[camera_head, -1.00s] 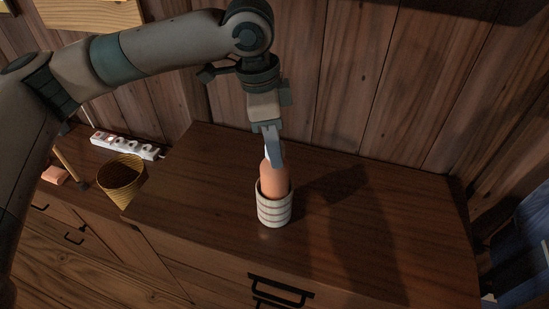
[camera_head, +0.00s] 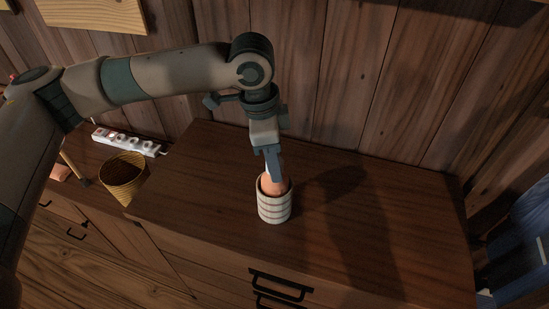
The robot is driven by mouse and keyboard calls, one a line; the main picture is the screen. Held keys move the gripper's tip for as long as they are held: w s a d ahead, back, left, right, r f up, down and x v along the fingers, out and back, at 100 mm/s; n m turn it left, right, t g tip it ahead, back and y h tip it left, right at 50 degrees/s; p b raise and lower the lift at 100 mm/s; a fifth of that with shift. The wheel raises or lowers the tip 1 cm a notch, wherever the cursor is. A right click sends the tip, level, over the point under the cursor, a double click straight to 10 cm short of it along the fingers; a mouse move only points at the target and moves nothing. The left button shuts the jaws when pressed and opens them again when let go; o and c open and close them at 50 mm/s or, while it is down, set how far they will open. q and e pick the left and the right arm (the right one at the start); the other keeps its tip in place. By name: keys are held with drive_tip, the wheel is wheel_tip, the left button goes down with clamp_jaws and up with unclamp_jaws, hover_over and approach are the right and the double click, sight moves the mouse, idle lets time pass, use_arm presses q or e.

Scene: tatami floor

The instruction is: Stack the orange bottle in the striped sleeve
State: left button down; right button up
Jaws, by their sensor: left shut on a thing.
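The orange bottle (camera_head: 269,186) is upright, with its lower part inside the striped sleeve (camera_head: 274,208). Only its upper part shows above the rim. The sleeve is white with grey bands and stands on the dark wooden cabinet top. My left gripper (camera_head: 273,172) points down from above and is shut on the top of the bottle. The fingers cover much of the bottle's top, just above the sleeve's rim. My right gripper is not in view.
The wooden cabinet top (camera_head: 400,230) is clear around the sleeve. A woven basket (camera_head: 123,180) and a white power strip (camera_head: 127,142) are to the left. A plank wall (camera_head: 380,80) stands behind. A blue object (camera_head: 520,240) is at the right edge.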

use_arm(q)
drive_tip(key=shift+f, duration=0.25)
drive_tip(key=c, duration=1.3)
unclamp_jaws()
drive_tip(key=shift+c, duration=0.2)
drive_tip(key=shift+r, duration=0.5)
wheel_tip(320, 180, up, 12)
drive_tip(key=a+b, duration=0.1)
drive_tip(key=b, duration=0.1)
drive_tip(key=shift+a+f+b, duration=0.25)
drive_tip(key=shift+a+b, duration=0.05)
drive_tip(key=shift+a, duration=0.1)
drive_tip(key=shift+s+f, duration=0.1)
drive_tip(key=shift+s, duration=0.1)
